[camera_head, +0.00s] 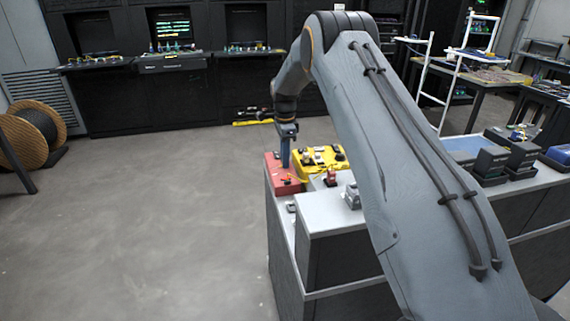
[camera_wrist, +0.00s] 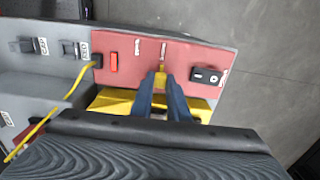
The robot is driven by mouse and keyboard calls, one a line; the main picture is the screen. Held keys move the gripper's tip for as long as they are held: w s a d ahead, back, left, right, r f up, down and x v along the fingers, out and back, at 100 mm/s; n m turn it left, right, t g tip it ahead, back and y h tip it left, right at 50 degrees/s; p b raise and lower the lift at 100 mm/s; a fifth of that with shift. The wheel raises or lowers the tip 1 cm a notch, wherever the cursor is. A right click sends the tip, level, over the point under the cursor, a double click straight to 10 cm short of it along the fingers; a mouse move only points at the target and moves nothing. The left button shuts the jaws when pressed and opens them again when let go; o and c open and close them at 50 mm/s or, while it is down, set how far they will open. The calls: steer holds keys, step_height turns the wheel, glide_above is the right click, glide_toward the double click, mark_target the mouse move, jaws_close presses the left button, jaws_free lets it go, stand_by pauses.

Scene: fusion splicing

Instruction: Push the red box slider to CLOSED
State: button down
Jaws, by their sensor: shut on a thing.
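The red box (camera_head: 281,180) stands at the far left end of the grey bench in the head view. In the wrist view its red top face (camera_wrist: 188,57) carries a slider with a yellow knob (camera_wrist: 160,79) and a narrow pale slot (camera_wrist: 163,50) beyond it. My gripper (camera_wrist: 160,84) has its blue fingers on either side of the yellow knob, shut on it. The head view shows my gripper (camera_head: 285,163) pointing down onto the red box. The small labels on the box are too small to read, and the fingers hide part of the slider.
A red switch (camera_wrist: 114,61) lies left of the slider and a black rocker switch (camera_wrist: 208,76) lies right of it. A yellow case (camera_head: 330,167) stands close to the red box. A yellow cable (camera_wrist: 40,123) runs across the grey panel (camera_wrist: 50,65). Open floor (camera_head: 150,210) lies left of the bench.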

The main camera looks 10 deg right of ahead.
steer(key=shift+w, duration=0.15)
steer(key=c, duration=2)
jaws_free()
steer(key=shift+r, duration=0.1)
step_height(320, 180, up, 8)
steer(key=shift+f+b, duration=0.15)
steer(key=shift+b, duration=0.9)
